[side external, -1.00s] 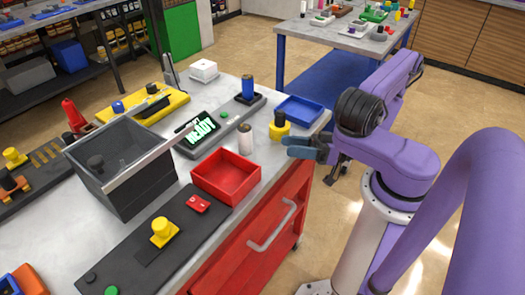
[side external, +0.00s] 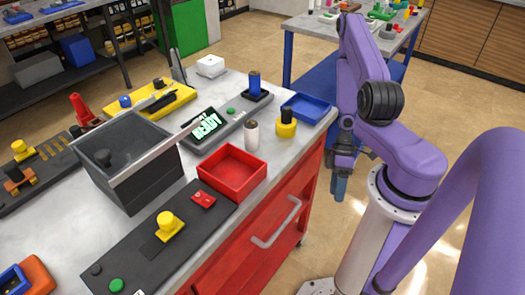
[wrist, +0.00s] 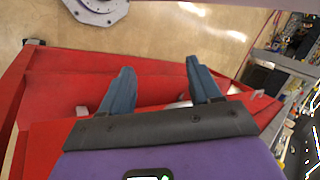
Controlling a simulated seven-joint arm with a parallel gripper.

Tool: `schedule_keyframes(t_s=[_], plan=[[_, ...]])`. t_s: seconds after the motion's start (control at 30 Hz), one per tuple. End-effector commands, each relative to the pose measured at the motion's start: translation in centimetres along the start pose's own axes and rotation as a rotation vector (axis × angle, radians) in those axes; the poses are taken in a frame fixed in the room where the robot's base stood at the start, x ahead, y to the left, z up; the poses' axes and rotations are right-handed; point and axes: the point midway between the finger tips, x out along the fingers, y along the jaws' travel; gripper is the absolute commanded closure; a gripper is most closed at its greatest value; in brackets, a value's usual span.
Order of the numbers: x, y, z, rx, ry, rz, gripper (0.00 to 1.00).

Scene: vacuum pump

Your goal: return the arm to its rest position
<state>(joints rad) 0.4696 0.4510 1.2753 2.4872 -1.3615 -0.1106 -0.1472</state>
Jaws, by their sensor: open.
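My gripper (side external: 340,186) hangs pointing down beside the right end of the workbench, past its edge and in front of the floor. Its two blue fingers also show in the wrist view (wrist: 160,85), spread apart with nothing between them. My purple arm is folded up above it. In the wrist view the red cabinet side (wrist: 70,85) and the floor lie beyond the fingers.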

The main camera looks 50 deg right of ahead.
Motion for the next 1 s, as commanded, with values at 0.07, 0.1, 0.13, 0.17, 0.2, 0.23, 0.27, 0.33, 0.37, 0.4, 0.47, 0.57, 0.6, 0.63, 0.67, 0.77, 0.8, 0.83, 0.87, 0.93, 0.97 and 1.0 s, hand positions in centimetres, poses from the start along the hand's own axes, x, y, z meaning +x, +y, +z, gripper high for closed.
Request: schedule_keyframes(t_s=[0.07, 0.1, 0.13, 0.17, 0.2, 0.23, 0.27, 0.33, 0.37, 0.4, 0.47, 0.57, 0.6, 0.63, 0.67, 0.77, 0.8, 0.83, 0.87, 0.93, 0.97, 1.0], plan=[[-1.9, 1.8, 1.1, 0.075, -0.092, 0.073, 0.37], [-2.8, 2.5, 1.6, 0.117, -0.134, 0.106, 0.37], [-3.5, 3.0, 1.8, 0.15, -0.161, 0.131, 0.37], [-4.2, 3.3, 2.1, 0.182, -0.188, 0.155, 0.37], [-5.2, 3.8, 2.3, 0.227, -0.219, 0.186, 0.37], [-5.9, 4.0, 2.5, 0.259, -0.241, 0.208, 0.37], [-6.6, 4.2, 2.6, 0.294, -0.26, 0.229, 0.37], [-8.1, 4.3, 2.6, 0.37, -0.295, 0.272, 0.37], [-8.7, 4.3, 2.6, 0.4, -0.306, 0.288, 0.37], [-9.4, 4.3, 2.5, 0.44, -0.317, 0.307, 0.37], [-10.3, 4.0, 2.3, 0.496, -0.33, 0.33, 0.37], [-11.7, 3.3, 1.7, 0.581, -0.338, 0.36, 0.37], [-12.2, 2.9, 1.3, 0.611, -0.338, 0.368, 0.37], [-12.5, 2.6, 1.0, 0.632, -0.337, 0.374, 0.37], [-12.8, 2.2, 0.6, 0.649, -0.335, 0.378, 0.37], [-13.7, 0.8, -1.1, 0.668, -0.326, 0.395, 0.37], [-14.0, 0.1, -2.0, 0.653, -0.323, 0.406, 0.37], [-14.2, -0.3, -2.6, 0.635, -0.32, 0.416, 0.37], [-14.5, -0.7, -3.3, 0.613, -0.319, 0.428, 0.37], [-15.0, -1.7, -4.7, 0.544, -0.316, 0.463, 0.37], [-15.2, -2.1, -5.3, 0.513, -0.314, 0.478, 0.37], [-15.5, -2.8, -6.1, 0.47, -0.311, 0.498, 0.37]])
